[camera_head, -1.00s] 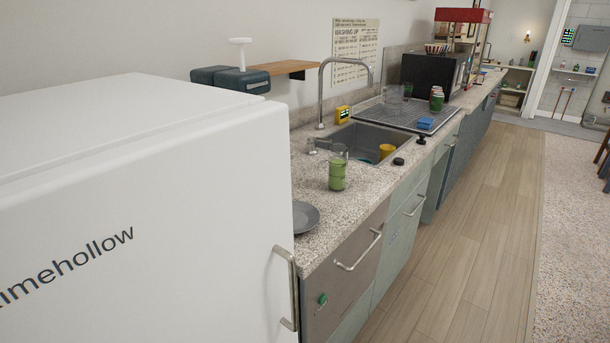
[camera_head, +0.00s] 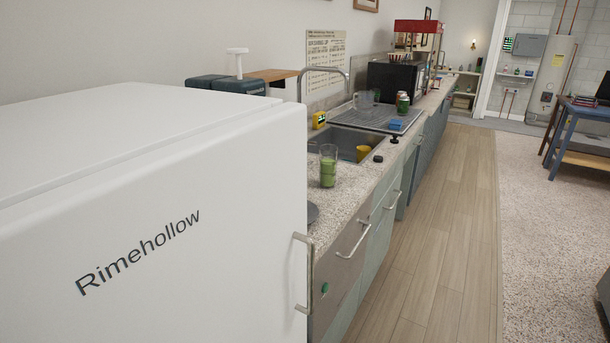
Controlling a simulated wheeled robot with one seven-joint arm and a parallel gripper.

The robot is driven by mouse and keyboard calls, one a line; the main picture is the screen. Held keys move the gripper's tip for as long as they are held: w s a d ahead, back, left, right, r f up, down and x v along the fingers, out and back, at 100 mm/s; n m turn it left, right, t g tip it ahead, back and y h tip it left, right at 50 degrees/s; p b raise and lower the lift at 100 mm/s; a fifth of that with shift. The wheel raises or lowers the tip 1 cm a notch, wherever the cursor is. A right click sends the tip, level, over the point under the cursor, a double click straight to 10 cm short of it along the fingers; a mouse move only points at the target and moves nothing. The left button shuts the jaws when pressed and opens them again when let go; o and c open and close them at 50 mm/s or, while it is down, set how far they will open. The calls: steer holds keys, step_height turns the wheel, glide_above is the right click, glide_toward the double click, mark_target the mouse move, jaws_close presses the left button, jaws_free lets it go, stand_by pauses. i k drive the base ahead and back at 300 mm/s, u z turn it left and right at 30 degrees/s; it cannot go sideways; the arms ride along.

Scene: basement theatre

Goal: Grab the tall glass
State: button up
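A tall clear glass (camera_head: 328,168) with green contents in its lower part stands upright on the speckled counter (camera_head: 342,203). It is near the front side of the sink, beyond the white fridge. Another clear glass vessel (camera_head: 363,101) stands on the drying mat further back; its exact shape is hard to tell. My gripper is not in view.
A white fridge (camera_head: 170,215) fills the left foreground, its handle (camera_head: 305,272) sticking out. A sink (camera_head: 345,142) holds a yellow cup (camera_head: 363,153). A grey plate (camera_head: 312,212) is partly hidden by the fridge. The wooden floor (camera_head: 440,220) to the right is clear.

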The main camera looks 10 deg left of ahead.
mark_target(328, 154)
steer(key=u, duration=0.1)
steer(key=i, duration=1)
steer(key=z, duration=0.05)
